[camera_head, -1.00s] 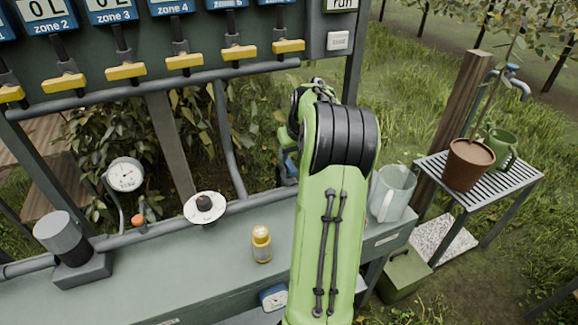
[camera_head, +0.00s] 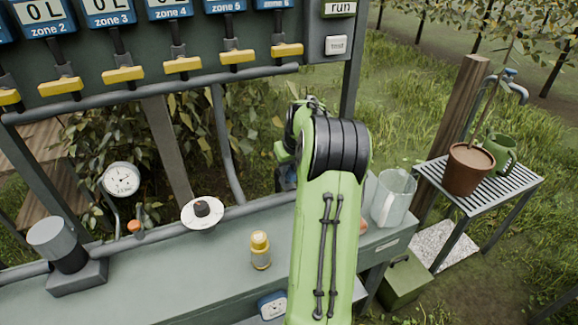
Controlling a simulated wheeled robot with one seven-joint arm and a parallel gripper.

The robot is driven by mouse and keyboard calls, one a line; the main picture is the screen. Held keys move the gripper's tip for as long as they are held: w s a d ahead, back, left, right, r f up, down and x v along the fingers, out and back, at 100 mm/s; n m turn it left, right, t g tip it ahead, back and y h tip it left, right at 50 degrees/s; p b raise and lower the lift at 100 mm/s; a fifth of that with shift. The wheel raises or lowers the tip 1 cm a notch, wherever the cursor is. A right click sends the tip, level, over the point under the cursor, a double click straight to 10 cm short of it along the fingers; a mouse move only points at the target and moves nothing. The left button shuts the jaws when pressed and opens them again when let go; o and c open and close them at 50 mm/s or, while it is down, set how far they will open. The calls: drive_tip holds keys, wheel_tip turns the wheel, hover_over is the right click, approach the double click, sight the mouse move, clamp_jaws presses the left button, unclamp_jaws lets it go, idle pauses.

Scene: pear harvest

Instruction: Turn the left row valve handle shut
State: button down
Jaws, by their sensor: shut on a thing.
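A row of yellow valve handles hangs under the zone panel, each lying crosswise below its display. The leftmost one wholly in view is the zone 2 handle (camera_head: 60,86); others include the zone 3 handle (camera_head: 124,75) and the zone 5 handle (camera_head: 237,57). I cannot tell which one, if any, is the left row valve. My green arm rises in the middle and bends away at its black elbow joint. My gripper is hidden behind the arm, so its jaws and what they touch do not show. A small blue part (camera_head: 287,176) shows beside the elbow, partly covered.
The grey bench (camera_head: 190,275) bears a yellow-capped bottle (camera_head: 260,252), a white disc with a black knob (camera_head: 202,212), a grey cylinder (camera_head: 57,240) and a clear jug (camera_head: 394,197). A gauge (camera_head: 121,179) stands behind. A slatted table (camera_head: 500,185) with a pot is right.

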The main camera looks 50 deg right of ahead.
drive_tip(key=shift+m, duration=0.3)
drive_tip(key=m, duration=0.1)
drive_tip(key=m+g+h+p, duration=0.1)
drive_tip(key=m, duration=0.1)
drive_tip(key=shift+w+a+r+m, duration=0.1)
drive_tip(key=shift+a+m, duration=0.05)
drive_tip(key=shift+m, duration=0.15)
drive_tip(key=m+p, duration=0.1)
drive_tip(key=m, duration=0.1)
drive_tip(key=m+g+h+p, duration=0.1)
drive_tip(key=m, duration=0.1)
drive_tip(key=shift+w+m+g, duration=0.1)
drive_tip(key=shift+m+g, duration=0.2)
drive_tip(key=m+g+p, duration=0.1)
drive_tip(key=m, duration=0.1)
drive_tip(key=m+p, duration=0.1)
drive_tip(key=m, duration=0.1)
drive_tip(key=shift+w+m+g+p, duration=0.15)
drive_tip(key=shift+m+g+p, duration=0.15)
drive_tip(key=shift+g, duration=0.1)
drive_tip(key=shift+m+g+p, duration=0.8)
drive_tip(key=shift+m+p, duration=0.5)
drive_tip(key=shift+m, duration=0.9)
drive_tip(key=c, duration=1)
unclamp_jaws()
drive_tip(key=shift+o, duration=0.2)
